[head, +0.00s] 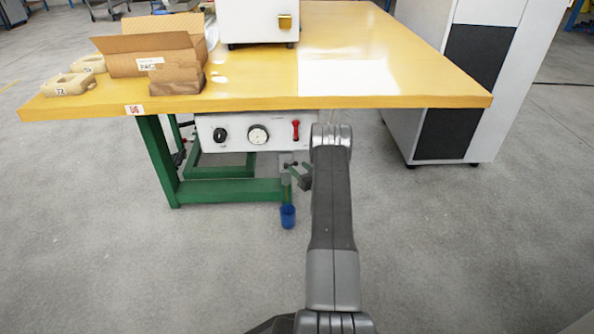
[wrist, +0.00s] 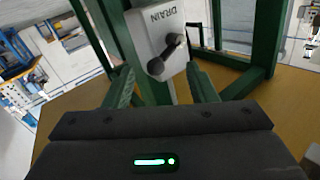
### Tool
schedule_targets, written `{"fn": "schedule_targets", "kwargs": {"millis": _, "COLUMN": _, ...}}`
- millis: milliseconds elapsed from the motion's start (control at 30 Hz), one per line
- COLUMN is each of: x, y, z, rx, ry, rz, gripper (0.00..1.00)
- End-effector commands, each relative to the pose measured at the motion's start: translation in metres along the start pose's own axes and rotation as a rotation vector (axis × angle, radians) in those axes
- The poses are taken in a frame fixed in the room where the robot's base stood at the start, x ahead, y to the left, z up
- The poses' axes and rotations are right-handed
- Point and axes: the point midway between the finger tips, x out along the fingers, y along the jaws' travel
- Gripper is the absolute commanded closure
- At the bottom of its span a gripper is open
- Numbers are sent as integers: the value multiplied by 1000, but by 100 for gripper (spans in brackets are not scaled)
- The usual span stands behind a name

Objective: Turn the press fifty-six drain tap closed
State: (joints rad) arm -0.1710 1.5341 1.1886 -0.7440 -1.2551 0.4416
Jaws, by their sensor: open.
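The drain tap (wrist: 165,54) has a dark lever on a pale block marked DRAIN (wrist: 146,28). In the wrist view the lever lies aslant, with its rounded end at lower left. My gripper (wrist: 163,88) is open, its two green-grey fingers spread to either side below the lever. The lever lies ahead of the fingertips, between their lines; I see no contact. In the head view my gripper (head: 300,174) is under the table's front edge beside the drain block, and the lever is too small to make out there.
A blue cup (head: 288,216) is below the drain. Green legs (head: 153,160) stand left; a cabinet (head: 395,133) stands right. Front floor is open.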

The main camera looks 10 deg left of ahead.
Motion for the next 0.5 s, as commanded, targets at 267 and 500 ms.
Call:
{"fn": "schedule_targets", "kwargs": {"millis": 267, "x": 21, "y": 0, "z": 0, "rx": 0, "ry": -1, "rz": 1, "gripper": 48}}
{"fn": "schedule_targets", "kwargs": {"millis": 500, "x": 21, "y": 0, "z": 0, "rx": 0, "ry": -1, "rz": 1, "gripper": 48}}
